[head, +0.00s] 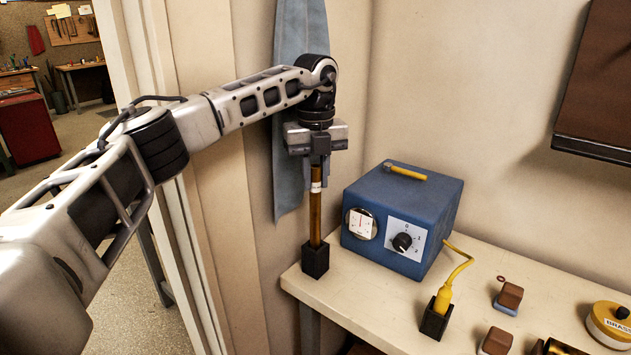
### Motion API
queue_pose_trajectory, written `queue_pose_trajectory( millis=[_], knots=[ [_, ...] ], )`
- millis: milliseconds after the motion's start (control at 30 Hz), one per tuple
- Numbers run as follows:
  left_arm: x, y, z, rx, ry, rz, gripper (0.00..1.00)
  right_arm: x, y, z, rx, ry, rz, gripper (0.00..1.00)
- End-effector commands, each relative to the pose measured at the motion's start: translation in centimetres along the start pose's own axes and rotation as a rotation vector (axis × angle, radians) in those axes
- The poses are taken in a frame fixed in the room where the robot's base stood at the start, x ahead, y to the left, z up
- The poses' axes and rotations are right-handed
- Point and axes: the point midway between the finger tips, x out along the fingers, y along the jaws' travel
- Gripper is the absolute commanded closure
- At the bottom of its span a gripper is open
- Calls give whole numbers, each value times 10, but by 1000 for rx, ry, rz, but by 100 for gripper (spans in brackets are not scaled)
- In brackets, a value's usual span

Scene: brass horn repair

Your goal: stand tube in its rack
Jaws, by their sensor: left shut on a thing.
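The tube (315,216) is a slim brown-amber rod with a white band near its upper part. It stands upright, and its lower end is in or directly above the small black rack (315,261) at the left corner of the bench; the exact seating depth is hidden by the rack's wall. My left gripper (318,160) points down and is shut on the top of the tube. The tube's top end is hidden by the gripper. My right gripper is not in view.
A blue box (402,219) with a dial and knob stands just right of the rack on the bench (380,316). A yellow plug (443,298) sits in a black holder (434,322). Small brown blocks (509,295) and a yellow tin (609,324) lie farther right. A grey cloth (290,190) hangs behind.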

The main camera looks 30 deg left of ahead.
Motion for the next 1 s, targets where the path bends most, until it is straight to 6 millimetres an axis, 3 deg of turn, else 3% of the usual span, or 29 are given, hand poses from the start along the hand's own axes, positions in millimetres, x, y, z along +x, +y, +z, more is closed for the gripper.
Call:
queue_pose_trajectory(
  millis=[600,1000],
  knots=[
    [-37,-1,0,1,-1,-3,100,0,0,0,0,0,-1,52],
    [-38,0,0,1,0,-1,100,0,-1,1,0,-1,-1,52]
  ],
)
